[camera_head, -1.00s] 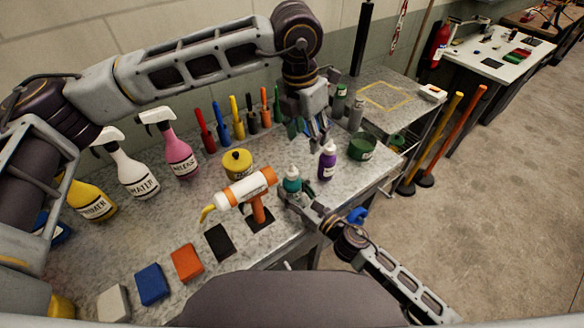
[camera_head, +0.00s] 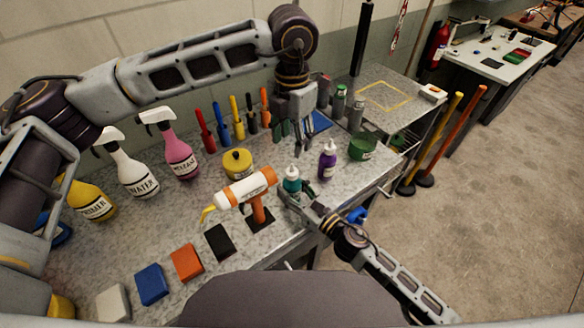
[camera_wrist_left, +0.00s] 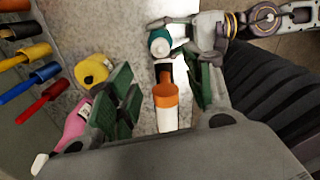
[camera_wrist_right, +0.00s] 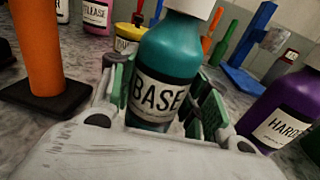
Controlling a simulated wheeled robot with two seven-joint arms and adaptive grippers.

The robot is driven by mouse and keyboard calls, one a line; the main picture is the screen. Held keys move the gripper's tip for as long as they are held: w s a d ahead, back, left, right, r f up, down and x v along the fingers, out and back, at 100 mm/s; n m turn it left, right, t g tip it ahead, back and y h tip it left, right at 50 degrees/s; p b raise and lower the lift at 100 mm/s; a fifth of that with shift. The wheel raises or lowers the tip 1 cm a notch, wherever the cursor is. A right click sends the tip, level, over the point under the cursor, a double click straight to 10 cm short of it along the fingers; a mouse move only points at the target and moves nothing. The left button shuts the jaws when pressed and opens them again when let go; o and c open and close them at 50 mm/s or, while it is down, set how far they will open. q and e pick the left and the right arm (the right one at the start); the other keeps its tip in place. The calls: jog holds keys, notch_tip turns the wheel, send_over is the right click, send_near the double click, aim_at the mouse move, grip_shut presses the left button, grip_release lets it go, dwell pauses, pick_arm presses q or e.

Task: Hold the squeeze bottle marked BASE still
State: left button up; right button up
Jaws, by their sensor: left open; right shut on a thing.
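The teal squeeze bottle (camera_head: 292,186) with a white cap stands upright near the bench's front edge. Its BASE label (camera_wrist_right: 160,97) faces the right wrist camera. My right gripper (camera_head: 290,196) is shut around the bottle's body, a green finger on each side in the right wrist view. My left gripper (camera_head: 290,143) is open and empty above the bench, behind the bottle in the head view. In the left wrist view the bottle's top (camera_wrist_left: 159,43) shows beyond the open left fingers, apart from them.
A white and orange tool (camera_head: 245,188) stands left of the bottle. The purple HARD-labelled bottle (camera_head: 327,162) stands close on its right. Several coloured blocks (camera_head: 187,262) lie at front left.

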aim_at(292, 170)
pick_arm(q)
jog(key=shift+f, duration=5.6)
jog(key=c, duration=1.1)
jog(key=shift+o, duration=0.2)
